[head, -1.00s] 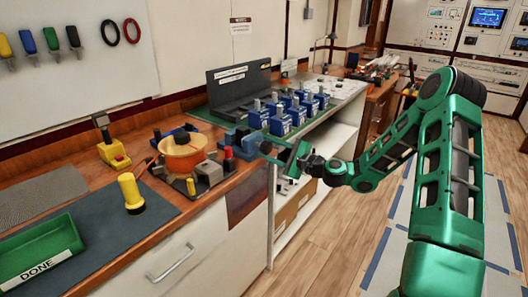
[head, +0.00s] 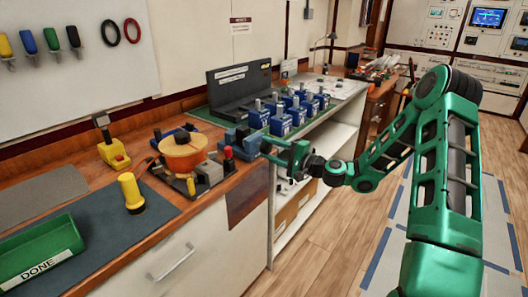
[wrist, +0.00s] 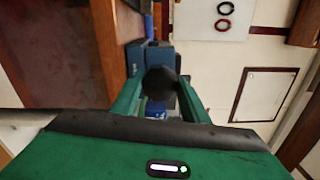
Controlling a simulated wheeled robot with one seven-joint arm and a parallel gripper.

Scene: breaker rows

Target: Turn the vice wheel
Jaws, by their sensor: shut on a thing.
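The blue-grey vice (head: 238,138) stands at the right front end of the wooden bench, and part of its body also shows in the wrist view (wrist: 135,57). In the wrist view the dark round vice wheel (wrist: 160,82) sits between the two green fingers of my gripper (wrist: 157,90). The fingers are shut on the wheel from both sides. In the head view my gripper (head: 272,148) reaches in from the right to the vice's front. The wheel is mostly hidden there, and I cannot tell its angle.
An orange bowl-like part on a base (head: 183,152) stands left of the vice. Several blue boxes (head: 280,123) stand behind it on a green mat. A yellow torch-like object (head: 131,192) and a green DONE tray (head: 40,252) are at the left. The floor (head: 325,240) below my arm is clear.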

